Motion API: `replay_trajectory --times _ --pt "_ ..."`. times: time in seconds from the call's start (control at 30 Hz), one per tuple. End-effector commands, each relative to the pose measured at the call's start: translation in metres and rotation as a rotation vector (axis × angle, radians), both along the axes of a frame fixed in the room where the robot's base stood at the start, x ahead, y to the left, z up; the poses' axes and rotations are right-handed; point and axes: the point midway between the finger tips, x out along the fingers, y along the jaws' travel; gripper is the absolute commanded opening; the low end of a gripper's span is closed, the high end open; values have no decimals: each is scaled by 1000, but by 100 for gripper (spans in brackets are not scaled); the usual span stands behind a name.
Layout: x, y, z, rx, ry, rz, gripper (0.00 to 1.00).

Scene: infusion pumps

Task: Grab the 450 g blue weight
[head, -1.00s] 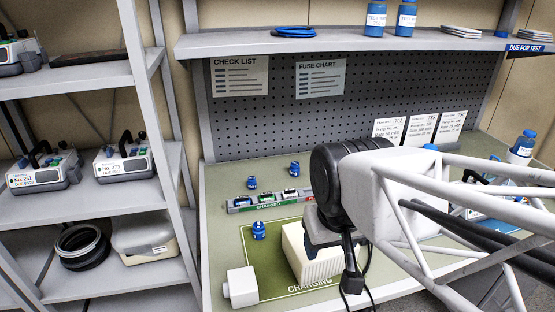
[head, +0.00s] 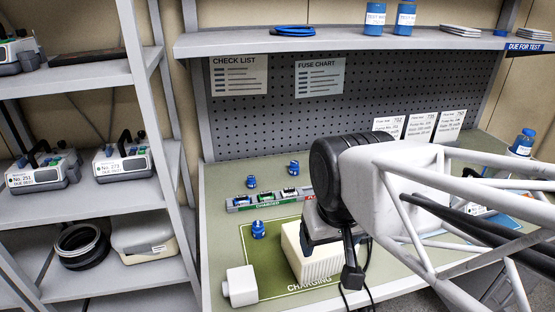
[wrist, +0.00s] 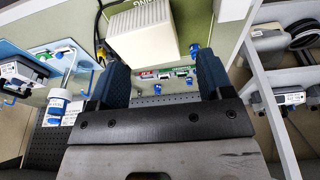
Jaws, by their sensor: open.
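Several small blue objects that look like weights stand on the bench in the head view. One blue weight (head: 259,229) is on the green charging mat, left of the cream block. Two more, a left one (head: 252,182) and a right one (head: 294,167), stand behind the charged rack. I cannot read which is 450 g. My gripper (wrist: 163,75) is open and empty in the wrist view, fingers left and right. The mat weight (wrist: 196,50) shows close to the right finger in that picture, apart in depth. In the head view my wrist hangs above the cream block, fingers mostly hidden.
The cream block (head: 312,255) stands on the mat (head: 262,277) beneath my wrist. A long rack (head: 241,206) of coloured items lies behind it. A white block (head: 240,286) is at the front left. Cables hang near my wrist. An overhead shelf (head: 345,41) crosses the back.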

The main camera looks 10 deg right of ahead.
Motion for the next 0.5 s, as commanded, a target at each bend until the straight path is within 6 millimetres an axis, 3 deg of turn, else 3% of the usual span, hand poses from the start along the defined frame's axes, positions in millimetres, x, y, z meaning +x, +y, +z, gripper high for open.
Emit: replay_trajectory --times 0.27,0.5 --pt "0 0 45 0 -4 0 73" --pt "25 -14 48 -108 1 97 73"
